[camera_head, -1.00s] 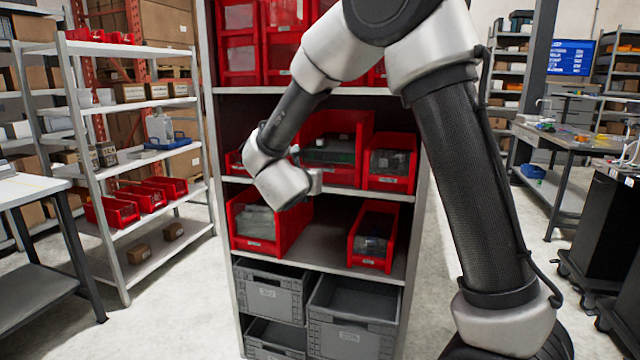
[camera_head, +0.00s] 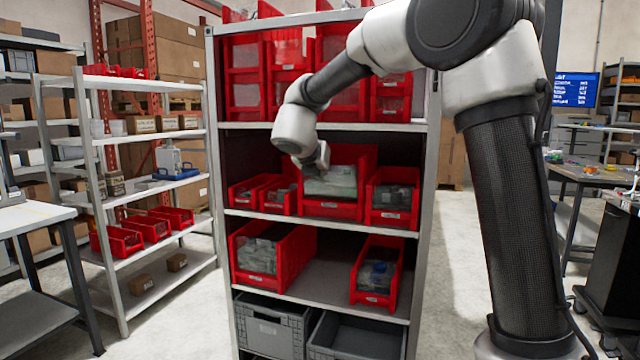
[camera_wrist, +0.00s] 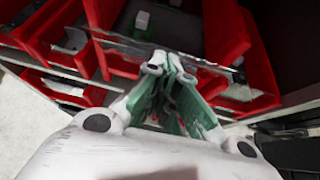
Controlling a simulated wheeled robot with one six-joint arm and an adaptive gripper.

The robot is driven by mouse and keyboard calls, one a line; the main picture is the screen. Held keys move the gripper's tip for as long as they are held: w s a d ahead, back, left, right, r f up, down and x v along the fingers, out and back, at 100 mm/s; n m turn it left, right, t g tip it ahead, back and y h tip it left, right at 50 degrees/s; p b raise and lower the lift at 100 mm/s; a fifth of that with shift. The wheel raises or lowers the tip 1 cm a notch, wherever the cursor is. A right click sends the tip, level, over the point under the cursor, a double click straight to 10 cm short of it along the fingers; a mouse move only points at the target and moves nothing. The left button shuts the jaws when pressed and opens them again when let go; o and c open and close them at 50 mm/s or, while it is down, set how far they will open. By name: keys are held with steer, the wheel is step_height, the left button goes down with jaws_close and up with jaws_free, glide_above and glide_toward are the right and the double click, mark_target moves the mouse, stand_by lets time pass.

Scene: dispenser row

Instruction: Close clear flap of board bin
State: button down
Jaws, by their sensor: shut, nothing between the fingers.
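The board bin (camera_head: 331,209) is the widest red bin on the middle shelf. Its clear flap (camera_head: 332,183) looks pale and slants across the front opening, low over the contents. I cannot tell if it rests fully shut. My gripper (camera_head: 322,158) is at the upper part of the bin's front, close to the flap. In the wrist view, the shut, empty fingers (camera_wrist: 172,63) lie by the edge of the clear flap (camera_wrist: 122,43), between the red bin walls. I cannot tell whether they touch it. The bin's contents are mostly hidden.
Small red bins (camera_head: 279,198) stand left of the board bin and another red bin (camera_head: 391,197) stands right. Flapped bins fill the shelf above. Two red bins (camera_head: 272,251) (camera_head: 375,272) stand below, with a bare shelf gap between them. Grey crates (camera_head: 272,326) are at the bottom.

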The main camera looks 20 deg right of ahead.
steer(key=shift+w+d+r, duration=0.6)
steer(key=shift+w, duration=0.3)
steer(key=shift+w+d+r, duration=0.55)
steer(key=shift+w+r, duration=0.05)
steer(key=shift+w, duration=0.25)
steer(key=shift+s, duration=0.1)
